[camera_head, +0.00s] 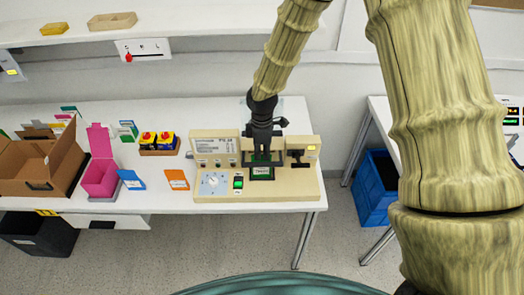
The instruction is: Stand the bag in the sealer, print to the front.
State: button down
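The sealer (220,190) is a beige machine at the right end of the white table. It has a dial, a green-lit switch and a dark lever. My gripper (262,151) is black and points down over the middle of the sealer. A dark green piece with a pale printed label (262,171) shows directly below the fingers, at the sealer's middle. It may be the bag, but it is too small to tell. I cannot tell whether the fingers hold it or whether they are apart.
An open cardboard box (40,165), a pink box (100,178), and blue (131,180) and orange (177,180) cards lie left of the sealer. A tray with yellow-and-red items (158,143) is behind them. A blue bin (374,190) stands on the floor at right.

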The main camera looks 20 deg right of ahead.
jog(key=shift+f, duration=0.2)
jog(key=c, duration=1.6)
grip_release()
jog(key=shift+c, duration=0.2)
jog(key=shift+r, duration=0.1)
jog(key=shift+r, duration=0.2)
notch_tip(320, 180, up, 12)
jog(key=b, duration=0.4)
jog(key=shift+b, duration=0.3)
jog(key=s+a+f+m+y, duration=0.1)
jog(key=s+f+m, duration=0.1)
jog(key=s+f, duration=0.45)
jog(key=s+a+f+m, duration=0.1)
jog(key=s+f+m, duration=0.2)
jog(key=f, duration=0.7)
jog(key=s+f+m+y, duration=0.1)
jog(key=s+f+m, duration=0.1)
jog(key=s+f, duration=0.5)
jog(key=s+d+f+m+h, duration=0.1)
jog(key=s+d+f+m, duration=0.1)
jog(key=s+f+m, duration=0.2)
jog(key=s+d+f+m+h, duration=0.1)
jog(key=s+d+f+m, duration=0.2)
jog(key=s+f, duration=0.6)
jog(key=s+m, duration=0.1)
jog(key=s, duration=0.6)
jog(key=shift+d+f, duration=0.2)
jog(key=shift+f, duration=0.15)
